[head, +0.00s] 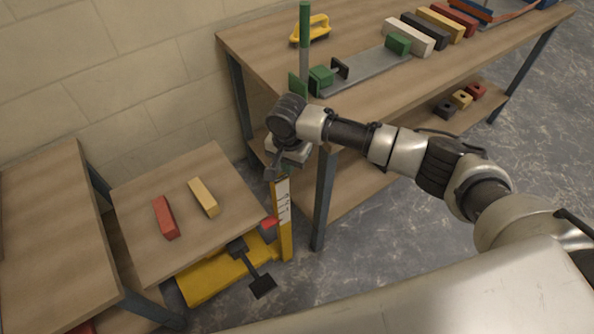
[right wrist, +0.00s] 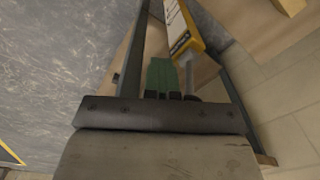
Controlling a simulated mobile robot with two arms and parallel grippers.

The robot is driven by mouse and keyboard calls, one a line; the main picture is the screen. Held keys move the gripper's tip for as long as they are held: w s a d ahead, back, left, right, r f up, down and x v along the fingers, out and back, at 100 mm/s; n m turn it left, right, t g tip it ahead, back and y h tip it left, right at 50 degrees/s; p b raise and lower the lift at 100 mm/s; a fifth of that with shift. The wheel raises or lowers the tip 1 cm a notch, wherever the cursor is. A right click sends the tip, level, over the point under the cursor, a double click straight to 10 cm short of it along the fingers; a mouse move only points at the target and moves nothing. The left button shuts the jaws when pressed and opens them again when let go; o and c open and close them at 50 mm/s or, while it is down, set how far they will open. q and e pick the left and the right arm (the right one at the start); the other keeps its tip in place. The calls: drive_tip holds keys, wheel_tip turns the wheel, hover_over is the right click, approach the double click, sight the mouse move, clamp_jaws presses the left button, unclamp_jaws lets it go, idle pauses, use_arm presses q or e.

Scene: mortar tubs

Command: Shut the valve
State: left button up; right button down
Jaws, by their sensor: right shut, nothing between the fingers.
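I cannot pick out the valve with certainty. A small red part (head: 268,223) by the lift table's yellow base (head: 215,278) may be its handle. A dark foot pedal (head: 262,286) on a bar sticks out in front of that base. My right gripper (head: 271,172) is shut and empty, beside the top of the yellow post (head: 284,222) with a white scale, above the red part and apart from it. In the right wrist view the yellow post (right wrist: 180,32) shows beyond the gripper; the red part cannot be made out there. My left gripper is out of view.
The lift table's wooden top (head: 150,205) carries a red block (head: 165,217) and a yellow block (head: 203,197). A workbench (head: 270,50) with a green clamp (head: 320,79) and several bars stands behind my arm. Another table (head: 45,235) is at the left.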

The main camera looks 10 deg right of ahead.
drive_tip(key=w+a+r+p, duration=0.1)
drive_tip(key=w+p, duration=0.1)
drive_tip(key=p, duration=0.1)
drive_tip(key=shift+a, duration=0.3)
drive_tip(key=r+p, duration=0.2)
drive_tip(key=p, duration=0.1)
drive_tip(key=r+p, duration=0.1)
drive_tip(key=shift+s+d+r+p, duration=0.15)
drive_tip(key=shift+s+d+p, duration=0.05)
drive_tip(key=shift+d+p, duration=0.1)
drive_tip(key=r+p, duration=0.1)
drive_tip(key=p, duration=0.1)
drive_tip(key=r+p, duration=0.2)
drive_tip(key=p, duration=0.1)
drive_tip(key=shift+s+d+r, duration=0.15)
drive_tip(key=shift+s+r, duration=0.15)
drive_tip(key=shift+s, duration=0.05)
idle(0.4)
